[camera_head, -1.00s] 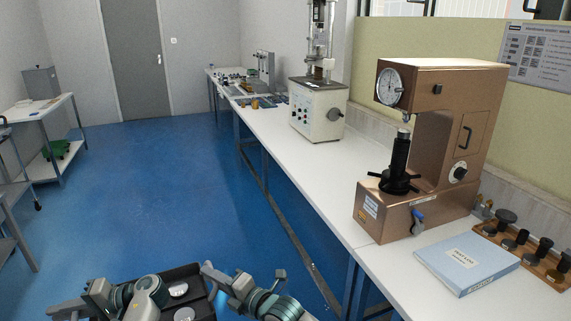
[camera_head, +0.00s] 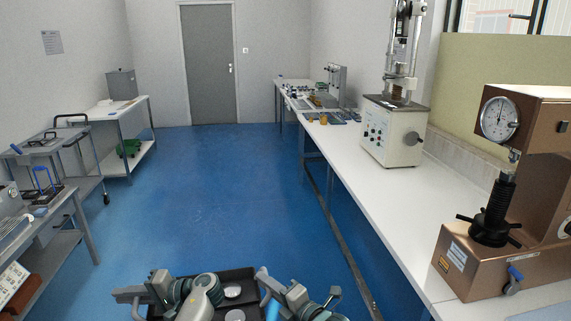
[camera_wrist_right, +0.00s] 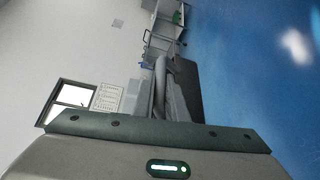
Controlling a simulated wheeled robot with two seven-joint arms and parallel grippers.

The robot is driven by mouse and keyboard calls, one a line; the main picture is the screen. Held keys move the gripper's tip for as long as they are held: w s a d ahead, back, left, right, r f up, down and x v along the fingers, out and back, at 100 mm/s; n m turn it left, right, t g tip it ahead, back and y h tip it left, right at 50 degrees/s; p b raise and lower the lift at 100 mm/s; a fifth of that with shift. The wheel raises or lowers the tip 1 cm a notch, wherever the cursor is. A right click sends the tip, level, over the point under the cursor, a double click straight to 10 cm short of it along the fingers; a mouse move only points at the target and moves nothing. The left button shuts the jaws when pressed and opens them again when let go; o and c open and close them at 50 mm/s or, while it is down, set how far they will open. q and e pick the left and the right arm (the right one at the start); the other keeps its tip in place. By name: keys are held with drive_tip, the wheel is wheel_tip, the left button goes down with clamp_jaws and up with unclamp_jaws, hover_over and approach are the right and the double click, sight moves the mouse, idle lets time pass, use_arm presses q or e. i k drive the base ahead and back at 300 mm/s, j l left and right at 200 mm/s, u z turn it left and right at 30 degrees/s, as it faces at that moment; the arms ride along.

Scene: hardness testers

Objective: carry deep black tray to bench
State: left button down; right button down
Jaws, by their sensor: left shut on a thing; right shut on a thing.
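The deep black tray (camera_head: 246,278) is at the bottom of the head view, cut off by the lower edge. Two pale round pieces (camera_head: 232,291) lie in it. My left gripper (camera_head: 190,291) is shut on the tray at its left side. My right gripper (camera_head: 272,289) is shut on the tray at its right side. The fingertips are mostly hidden by the arms. In the right wrist view, the tray's dark side (camera_wrist_right: 186,85) shows beyond the gripper housing. The long white bench (camera_head: 350,172) runs along the right wall, apart from the tray.
A copper-coloured hardness tester (camera_head: 480,262) stands on the near bench, and a white testing machine (camera_head: 391,132) farther back. Between them is bare bench top. Grey carts (camera_head: 62,215) and a white side table (camera_head: 118,109) line the left. The blue floor (camera_head: 215,185) ahead is clear.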

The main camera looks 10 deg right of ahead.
sight(401, 207)
drive_tip(key=i, duration=3.8)
drive_tip(key=z, duration=0.7)
